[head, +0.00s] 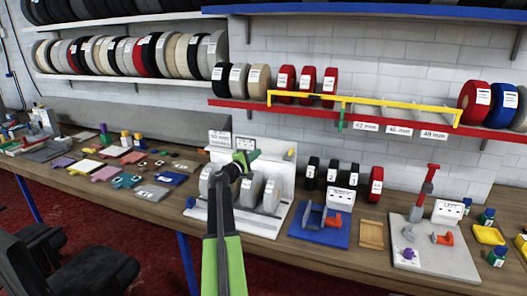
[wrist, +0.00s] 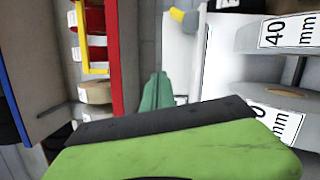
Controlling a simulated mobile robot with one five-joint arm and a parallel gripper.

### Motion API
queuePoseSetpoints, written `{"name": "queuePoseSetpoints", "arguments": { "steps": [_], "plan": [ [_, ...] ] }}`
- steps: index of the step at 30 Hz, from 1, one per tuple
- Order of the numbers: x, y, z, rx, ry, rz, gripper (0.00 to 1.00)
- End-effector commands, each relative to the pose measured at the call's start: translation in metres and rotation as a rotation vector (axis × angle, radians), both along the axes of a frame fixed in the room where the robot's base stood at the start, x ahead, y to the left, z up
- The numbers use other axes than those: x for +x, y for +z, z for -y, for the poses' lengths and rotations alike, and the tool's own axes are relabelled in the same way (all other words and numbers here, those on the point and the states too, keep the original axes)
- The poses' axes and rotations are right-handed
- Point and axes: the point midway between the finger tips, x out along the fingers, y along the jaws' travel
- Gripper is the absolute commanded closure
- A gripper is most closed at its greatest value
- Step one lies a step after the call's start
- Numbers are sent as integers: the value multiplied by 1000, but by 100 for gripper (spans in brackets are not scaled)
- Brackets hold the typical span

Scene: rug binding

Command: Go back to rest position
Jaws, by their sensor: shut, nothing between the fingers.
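My green and black arm rises from the bottom middle of the head view. My gripper (head: 246,160) is at its end, in front of the white holder (head: 285,165) on the workbench (head: 165,200). The gripper is shut and empty. Grey rolls (head: 271,196) stand in the holder beside and below it, and my arm hides part of them. In the wrist view the teal fingertips (wrist: 157,92) are together, with nothing held. Whether the gripper touches the holder, I cannot tell.
A red shelf (head: 400,124) with a yellow bar and red rolls (head: 308,80) is above right. A blue fixture (head: 320,226), a wooden tray (head: 372,235) and a grey base plate (head: 430,250) stand to the right. Fabric samples (head: 120,165) lie left. A dark chair (head: 90,265) is front left.

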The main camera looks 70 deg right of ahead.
Motion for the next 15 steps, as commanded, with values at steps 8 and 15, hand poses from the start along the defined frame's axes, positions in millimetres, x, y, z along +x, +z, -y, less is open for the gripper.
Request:
{"name": "queuePoseSetpoints", "arguments": {
  "steps": [8,15],
  "plan": [
    [1,1,-8,0,-2,0,100],
    [1,1,-8,0,-2,0,100]
  ]
}}
